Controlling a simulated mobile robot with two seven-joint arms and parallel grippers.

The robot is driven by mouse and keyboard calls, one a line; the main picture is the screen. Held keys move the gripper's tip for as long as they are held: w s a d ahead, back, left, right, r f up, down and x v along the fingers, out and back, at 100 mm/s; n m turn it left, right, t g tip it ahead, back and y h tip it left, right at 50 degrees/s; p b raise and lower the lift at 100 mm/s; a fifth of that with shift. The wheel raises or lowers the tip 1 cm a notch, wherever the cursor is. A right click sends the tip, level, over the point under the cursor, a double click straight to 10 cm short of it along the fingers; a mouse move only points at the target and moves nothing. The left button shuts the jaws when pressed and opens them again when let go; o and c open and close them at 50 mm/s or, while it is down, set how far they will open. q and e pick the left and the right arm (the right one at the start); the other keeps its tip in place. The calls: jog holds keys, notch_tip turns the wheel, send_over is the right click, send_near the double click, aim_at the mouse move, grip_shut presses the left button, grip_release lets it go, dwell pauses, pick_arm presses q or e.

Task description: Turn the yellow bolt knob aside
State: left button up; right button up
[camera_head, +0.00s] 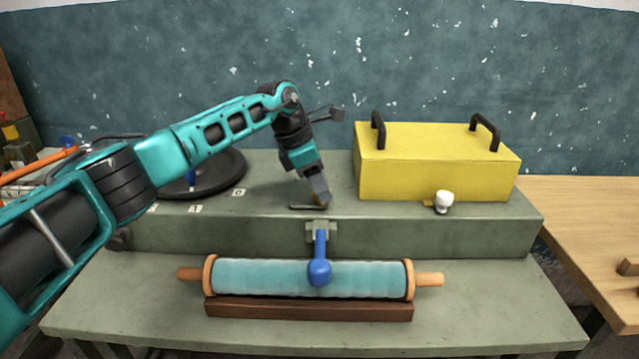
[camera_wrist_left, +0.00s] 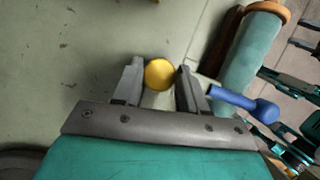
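The yellow bolt knob (camera_wrist_left: 159,74) shows as a round yellow disc between the two fingertips in the left wrist view. In the head view a bit of the yellow knob (camera_head: 322,199) shows at the fingertips, mostly hidden by the gripper. My left gripper (camera_head: 319,192) points down at the raised grey-green ledge, beside a flat dark bracket. In the left wrist view my left gripper (camera_wrist_left: 160,82) is open, with a finger on each side of the knob; firm contact cannot be made out.
A blue-knobbed lever (camera_head: 319,268) hangs from the ledge front, over a teal roller (camera_head: 250,277) on a brown stand. A yellow box (camera_head: 435,172) with black handles and a white knob (camera_head: 444,201) stands right. A black disc (camera_head: 225,176) lies behind my left arm.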

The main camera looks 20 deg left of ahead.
aim_at(296, 206)
pick_arm(q)
jog(key=o, duration=0.4)
jog(key=v, duration=1.3)
jog(key=shift+p, duration=0.4)
jog(key=shift+s+f, duration=0.1)
